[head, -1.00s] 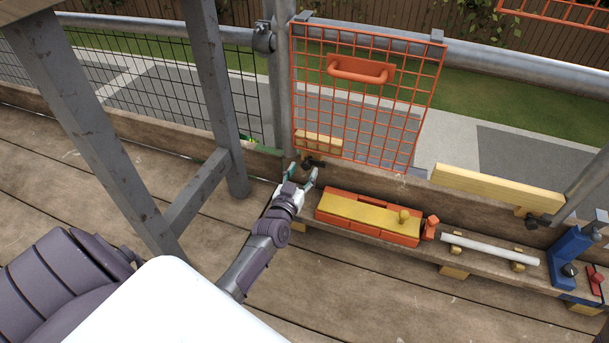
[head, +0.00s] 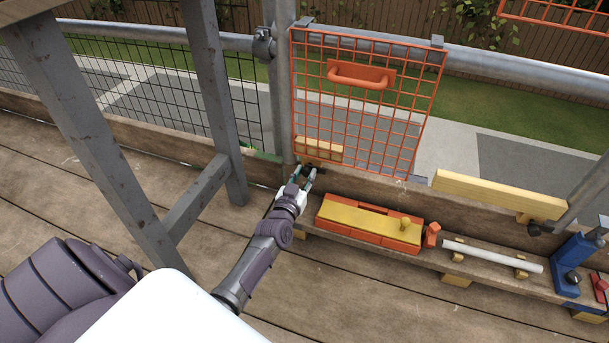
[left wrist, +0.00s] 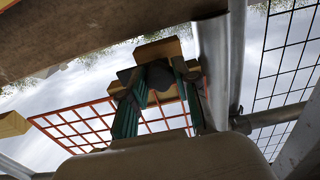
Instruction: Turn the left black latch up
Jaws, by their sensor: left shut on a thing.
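The left black latch (head: 312,166) sits at the lower left of the orange mesh panel (head: 368,90), just under a short wooden block (head: 318,149). My left gripper (head: 305,174) has its fingertips at the latch, which is mostly hidden between them in the head view. In the left wrist view, the teal fingers (left wrist: 160,92) are shut on the dark latch (left wrist: 158,73), in front of a wooden block (left wrist: 158,50). The exact angle of the latch is hard to tell. My right gripper is not in view.
A second black latch (head: 540,229) is at the right, below a long wooden batten (head: 498,194). An orange box with a yellow top (head: 360,217) and a white tube (head: 492,255) lie on the low shelf. Grey scaffold legs (head: 212,85) stand left of my arm.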

